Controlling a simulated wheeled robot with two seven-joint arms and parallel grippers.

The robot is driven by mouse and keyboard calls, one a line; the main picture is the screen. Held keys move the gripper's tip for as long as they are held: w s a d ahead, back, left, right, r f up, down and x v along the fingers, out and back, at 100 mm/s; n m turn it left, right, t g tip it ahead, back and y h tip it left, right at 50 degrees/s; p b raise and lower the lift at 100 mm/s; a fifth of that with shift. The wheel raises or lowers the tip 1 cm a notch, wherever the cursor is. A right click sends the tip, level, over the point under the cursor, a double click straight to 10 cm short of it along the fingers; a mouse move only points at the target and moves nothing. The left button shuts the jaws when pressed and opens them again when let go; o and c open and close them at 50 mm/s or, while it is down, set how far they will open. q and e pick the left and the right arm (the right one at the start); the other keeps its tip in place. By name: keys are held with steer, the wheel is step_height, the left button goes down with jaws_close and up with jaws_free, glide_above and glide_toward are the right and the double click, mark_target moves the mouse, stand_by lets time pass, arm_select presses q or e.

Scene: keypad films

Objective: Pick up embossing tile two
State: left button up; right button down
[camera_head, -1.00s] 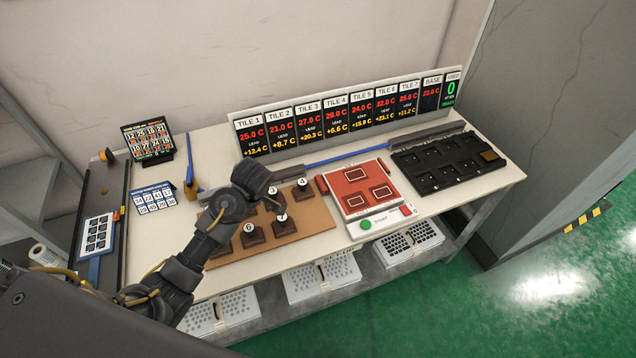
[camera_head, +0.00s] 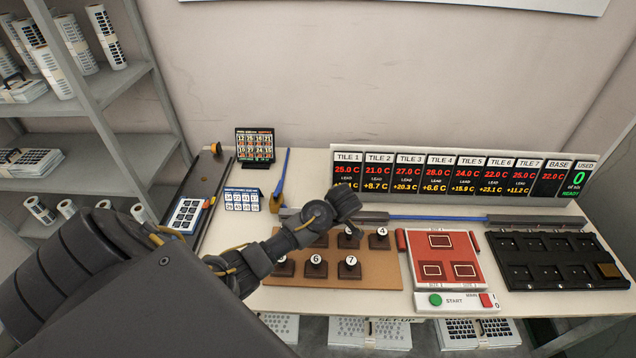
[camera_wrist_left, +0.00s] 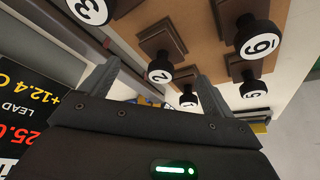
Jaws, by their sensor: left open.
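Embossing tile two is a dark square block with a round black knob marked 2 (camera_wrist_left: 160,72) in the left wrist view. It sits on the brown board (camera_head: 378,272), and the arm mostly hides it in the head view. My left gripper (camera_wrist_left: 158,71) is open and empty. Its two fingers show on either side of the 2 knob in the wrist picture; the gap in depth is hard to judge. In the head view the arm reaches from the left over the board, and the fingertips are not clear. My right gripper is in no view.
Tile three (camera_wrist_left: 88,10), tile six (camera_wrist_left: 262,42), tile one (camera_wrist_left: 188,100) and tile five (camera_wrist_left: 252,93) stand close around. Tile four (camera_head: 380,236) and tile seven (camera_head: 349,266) share the board. A display row (camera_head: 465,175) stands behind; a red press (camera_head: 440,258) and black tray (camera_head: 520,245) lie right.

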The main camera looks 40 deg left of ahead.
arm_select(q)
steer(key=shift+s+a+f, duration=0.1)
steer(key=shift+a+f, duration=0.05)
steer(key=shift+f, duration=0.05)
steer(key=p+x, duration=0.1)
steer(key=x, duration=0.2)
steer(key=shift+s+f+p, duration=0.1)
steer(key=shift+f+p, duration=0.25)
steer(key=shift+p, duration=0.05)
steer(key=shift+a+f, duration=0.2)
steer(key=shift+f, duration=0.3)
steer(key=c, duration=1.5)
steer(key=shift+r, duration=0.1)
steer(key=shift+c, duration=0.3)
